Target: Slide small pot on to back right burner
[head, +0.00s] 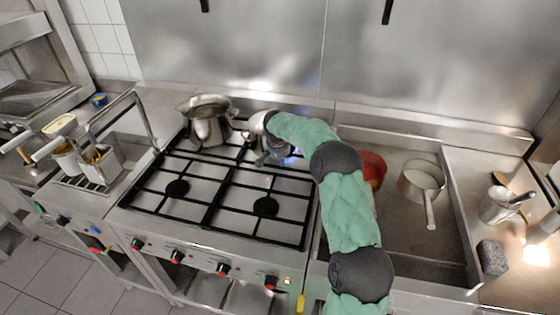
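The gas stove (222,201) has a black grate over its burners. A large metal pot (207,117) stands at the back left burner. A small metal pot (257,122) shows just right of it, at the back of the stove, mostly hidden behind my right arm. My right arm in its green sleeve reaches across the right side of the stove. My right gripper (273,154) is low over the grate near the back right burner, at the front of the small pot. Its fingers are too small and dark to tell whether they hold anything. My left gripper is out of view.
A saucepan (421,180) with its handle toward me and a red bowl (373,168), partly behind my arm, stand on the steel surface right of the stove. Fryer baskets (97,163) are at the left. The front burners are empty.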

